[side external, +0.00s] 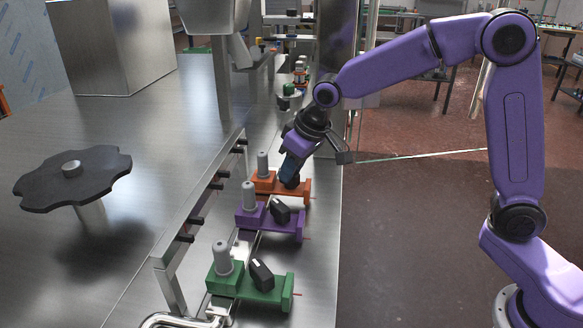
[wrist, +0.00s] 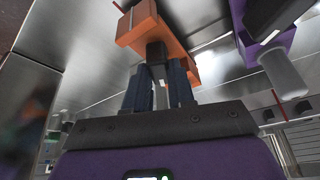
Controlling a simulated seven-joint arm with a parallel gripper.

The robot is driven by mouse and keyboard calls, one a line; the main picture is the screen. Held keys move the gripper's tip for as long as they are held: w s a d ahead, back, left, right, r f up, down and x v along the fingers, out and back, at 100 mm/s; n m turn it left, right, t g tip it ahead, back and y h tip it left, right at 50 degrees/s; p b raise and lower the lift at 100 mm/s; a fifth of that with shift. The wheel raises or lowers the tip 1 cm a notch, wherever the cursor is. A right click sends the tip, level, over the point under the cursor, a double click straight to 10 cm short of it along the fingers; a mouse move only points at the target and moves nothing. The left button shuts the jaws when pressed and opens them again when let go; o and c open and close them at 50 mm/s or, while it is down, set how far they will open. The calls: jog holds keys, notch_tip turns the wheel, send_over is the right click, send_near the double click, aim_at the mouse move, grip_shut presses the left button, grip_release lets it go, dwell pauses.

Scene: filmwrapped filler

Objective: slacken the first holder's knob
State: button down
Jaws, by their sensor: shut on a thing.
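An orange holder (side external: 264,186) with a grey upright cylinder stands farthest along the rail. My gripper (side external: 290,174) reaches down to its black knob (side external: 291,184). In the wrist view, the two dark blue fingers of my gripper (wrist: 160,84) are closed around the black knob (wrist: 156,50) of the orange holder (wrist: 145,30). A purple holder (side external: 282,227) and a green holder (side external: 264,290) sit nearer the camera, each with a grey cylinder and a tilted black knob. The fingers partly hide the held knob.
A metal rail with black pegs (side external: 197,220) runs left of the holders. A large black star-shaped handwheel (side external: 105,177) stands on the metal table at left. The purple holder (wrist: 282,40) is close beside my gripper in the wrist view.

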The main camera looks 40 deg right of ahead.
jog(key=n+y, duration=0.1)
jog(key=n, duration=0.2)
jog(key=n+g+y, duration=0.1)
jog(key=n, duration=0.2)
jog(key=shift+w+d, duration=0.15)
jog(key=n+g, duration=0.1)
jog(key=n, duration=0.2)
jog(key=n+g+y, duration=0.1)
jog(key=n, duration=0.2)
jog(key=shift+w+n+g, duration=0.15)
jog(key=shift+n+g, duration=0.15)
jog(key=shift+g, duration=0.1)
jog(key=c, duration=1)
grip_release()
jog(key=shift+o, duration=0.2)
jog(key=shift+r, duration=0.1)
jog(key=v, duration=1.7)
jog(key=shift+r, duration=0.1)
